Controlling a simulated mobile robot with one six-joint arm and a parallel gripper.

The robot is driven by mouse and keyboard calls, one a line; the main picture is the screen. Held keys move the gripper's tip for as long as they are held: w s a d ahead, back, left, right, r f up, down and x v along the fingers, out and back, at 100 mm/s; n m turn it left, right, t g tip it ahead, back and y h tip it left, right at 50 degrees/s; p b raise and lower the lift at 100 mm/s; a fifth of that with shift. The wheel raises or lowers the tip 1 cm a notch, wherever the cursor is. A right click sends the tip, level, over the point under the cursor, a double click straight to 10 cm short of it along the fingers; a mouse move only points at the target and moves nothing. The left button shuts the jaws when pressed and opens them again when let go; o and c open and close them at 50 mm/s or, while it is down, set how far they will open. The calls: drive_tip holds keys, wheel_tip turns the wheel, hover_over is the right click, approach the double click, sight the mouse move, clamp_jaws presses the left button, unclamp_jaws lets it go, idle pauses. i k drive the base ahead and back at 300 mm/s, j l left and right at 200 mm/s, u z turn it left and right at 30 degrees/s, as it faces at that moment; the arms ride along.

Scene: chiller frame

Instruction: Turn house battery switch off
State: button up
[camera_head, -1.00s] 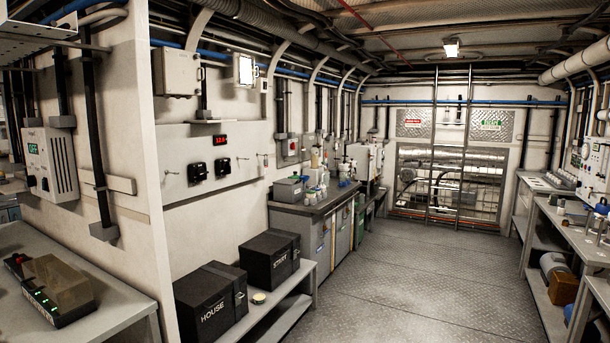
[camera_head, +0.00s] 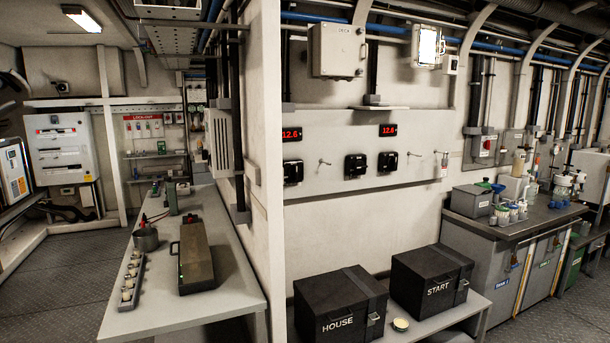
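A pale wall panel (camera_head: 330,215) carries black switch units: a left one (camera_head: 293,172) partly cut by the wall edge, a middle one (camera_head: 355,166), and a right one (camera_head: 387,161). Red displays reading 12.6 sit above the left unit (camera_head: 292,134) and the right unit (camera_head: 388,130). Small metal toggle-like levers (camera_head: 324,162) also stick out of the panel. I cannot read any label saying which is the house switch, nor its position. A black battery box marked HOUSE (camera_head: 328,326) stands below the panel. My gripper is not in view.
A black box marked START (camera_head: 435,291) shares the low bench (camera_head: 466,310) with the HOUSE box. A wall end (camera_head: 265,110) projects left of the panel, with a workbench (camera_head: 225,285) beyond it. A grey cabinet (camera_head: 480,250) stands at right.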

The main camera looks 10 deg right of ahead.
sight(294, 173)
drive_tip(key=i+l+u, duration=0.2)
drive_tip(key=i+l, duration=0.45)
drive_tip(key=i, duration=0.2)
drive_tip(key=i+l+u, duration=0.15)
drive_tip(key=i+l, duration=0.6)
drive_tip(key=i+l+u, duration=0.2)
drive_tip(key=i+l, duration=0.55)
drive_tip(key=l, duration=0.15)
